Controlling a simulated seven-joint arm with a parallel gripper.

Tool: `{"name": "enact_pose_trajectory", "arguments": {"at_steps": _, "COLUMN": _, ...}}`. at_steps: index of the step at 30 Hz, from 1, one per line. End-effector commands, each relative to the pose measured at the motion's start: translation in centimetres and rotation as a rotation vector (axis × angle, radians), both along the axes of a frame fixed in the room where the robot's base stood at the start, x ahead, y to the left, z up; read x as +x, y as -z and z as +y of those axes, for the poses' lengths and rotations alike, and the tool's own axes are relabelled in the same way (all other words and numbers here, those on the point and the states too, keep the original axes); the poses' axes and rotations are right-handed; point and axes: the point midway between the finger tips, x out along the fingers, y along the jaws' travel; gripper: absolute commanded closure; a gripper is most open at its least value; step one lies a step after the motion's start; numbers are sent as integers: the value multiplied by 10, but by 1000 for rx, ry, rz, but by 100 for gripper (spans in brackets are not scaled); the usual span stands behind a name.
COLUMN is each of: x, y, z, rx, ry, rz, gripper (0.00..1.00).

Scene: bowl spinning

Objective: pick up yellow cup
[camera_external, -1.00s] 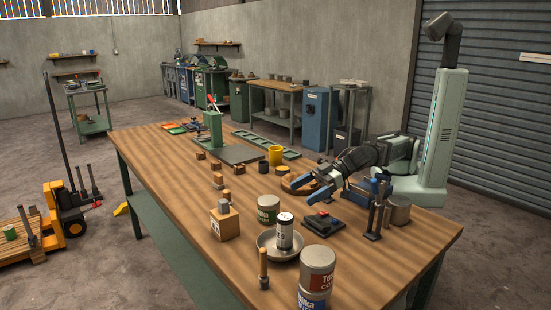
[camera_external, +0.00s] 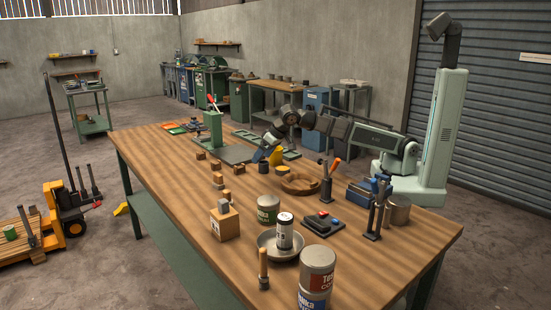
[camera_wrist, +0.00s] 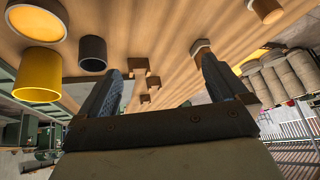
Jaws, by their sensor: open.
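The yellow cup (camera_external: 276,157) stands on the workbench and is partly hidden by my gripper in the external view. In the wrist view the yellow cup (camera_wrist: 38,75) is at the left, outside the fingers, with its open rim showing. My gripper (camera_external: 264,154) is low over the bench, just left of the cup in the external view. In the wrist view my gripper (camera_wrist: 160,82) has its two fingers spread wide with nothing held between them. I cannot tell whether a finger touches the cup.
A dark cup (camera_external: 263,168) stands close in front of the yellow cup; it also shows in the wrist view (camera_wrist: 93,54). A round wooden bowl (camera_external: 300,184) is to the right. Small wooden blocks (camera_external: 217,178) lie to the left. A green press (camera_external: 213,130) stands behind.

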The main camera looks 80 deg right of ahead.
Motion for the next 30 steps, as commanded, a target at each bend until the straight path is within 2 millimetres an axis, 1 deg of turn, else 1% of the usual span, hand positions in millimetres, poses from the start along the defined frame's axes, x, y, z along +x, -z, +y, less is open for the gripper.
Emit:
{"name": "enact_pose_trajectory", "arguments": {"at_steps": 1, "x": 5, "y": -2, "z": -20, "rx": 10, "ry": 40, "rz": 34, "gripper": 0}}
{"name": "enact_pose_trajectory", "arguments": {"at_steps": 5, "x": 7, "y": -6, "z": -63, "rx": 37, "ry": 124, "rz": 128, "gripper": 0}}
{"name": "enact_pose_trajectory", "arguments": {"at_steps": 9, "x": 5, "y": -11, "z": -107, "rx": 71, "ry": 207, "rz": 229, "gripper": 0}}
{"name": "enact_pose_trajectory", "arguments": {"at_steps": 15, "x": -5, "y": -24, "z": -167, "rx": 129, "ry": 311, "rz": 367, "gripper": 0}}
{"name": "enact_pose_trajectory", "arguments": {"at_steps": 18, "x": -11, "y": -30, "z": -191, "rx": 155, "ry": 350, "rz": 424, "gripper": 0}}
{"name": "enact_pose_trajectory", "arguments": {"at_steps": 21, "x": -17, "y": -36, "z": -209, "rx": 176, "ry": 377, "rz": 468, "gripper": 0}}
{"name": "enact_pose_trajectory", "arguments": {"at_steps": 24, "x": -21, "y": -40, "z": -220, "rx": 192, "ry": 394, "rz": 498, "gripper": 0}}
{"name": "enact_pose_trajectory", "arguments": {"at_steps": 27, "x": -24, "y": -40, "z": -226, "rx": 199, "ry": 402, "rz": 514, "gripper": 0}}
{"name": "enact_pose_trajectory", "arguments": {"at_steps": 30, "x": -25, "y": -35, "z": -227, "rx": 201, "ry": 404, "rz": 520, "gripper": 0}}
